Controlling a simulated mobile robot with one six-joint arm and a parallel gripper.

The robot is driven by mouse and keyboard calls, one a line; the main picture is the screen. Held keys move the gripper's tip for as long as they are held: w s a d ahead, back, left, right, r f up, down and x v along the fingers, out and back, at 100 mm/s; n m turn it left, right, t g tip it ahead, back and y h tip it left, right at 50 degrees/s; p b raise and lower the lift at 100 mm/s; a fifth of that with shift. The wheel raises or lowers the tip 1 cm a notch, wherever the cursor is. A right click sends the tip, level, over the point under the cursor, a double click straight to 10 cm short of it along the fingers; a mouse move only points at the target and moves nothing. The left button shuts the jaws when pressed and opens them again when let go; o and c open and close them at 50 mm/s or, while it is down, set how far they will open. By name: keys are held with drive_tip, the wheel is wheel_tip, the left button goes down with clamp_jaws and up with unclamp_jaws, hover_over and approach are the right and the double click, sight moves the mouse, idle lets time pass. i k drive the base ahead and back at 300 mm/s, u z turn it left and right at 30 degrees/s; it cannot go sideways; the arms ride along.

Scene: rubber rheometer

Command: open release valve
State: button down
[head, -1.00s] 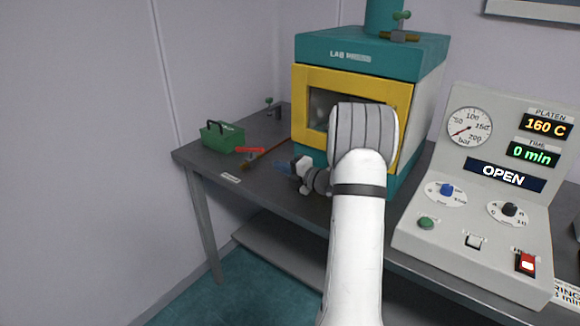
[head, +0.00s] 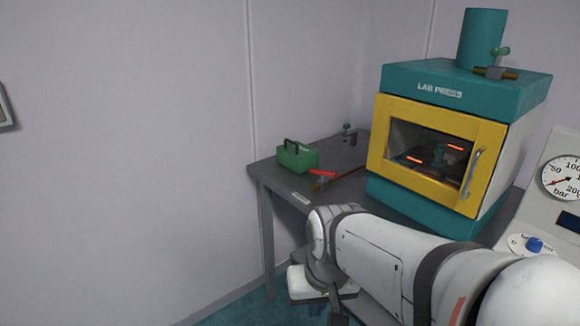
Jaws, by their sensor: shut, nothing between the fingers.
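A valve with a red lever (head: 322,173) and a brass pipe (head: 340,178) stands on the bench near its left end, behind a white label. I cannot read which is the release valve. My gripper (head: 318,300) hangs low in front of the bench, below and nearer than the red lever, touching no valve. It is shut and empty; its fingertips are hardly visible at the bottom edge.
The teal and yellow lab press (head: 440,120) stands right of the red lever, its door shut. The gauge panel (head: 562,180) is at the right edge.

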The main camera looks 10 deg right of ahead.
sight(312, 172)
drive_tip(key=k, duration=1.35)
drive_tip(key=z, duration=0.3)
drive_tip(key=i, duration=1.75)
drive_tip(key=u, duration=0.45)
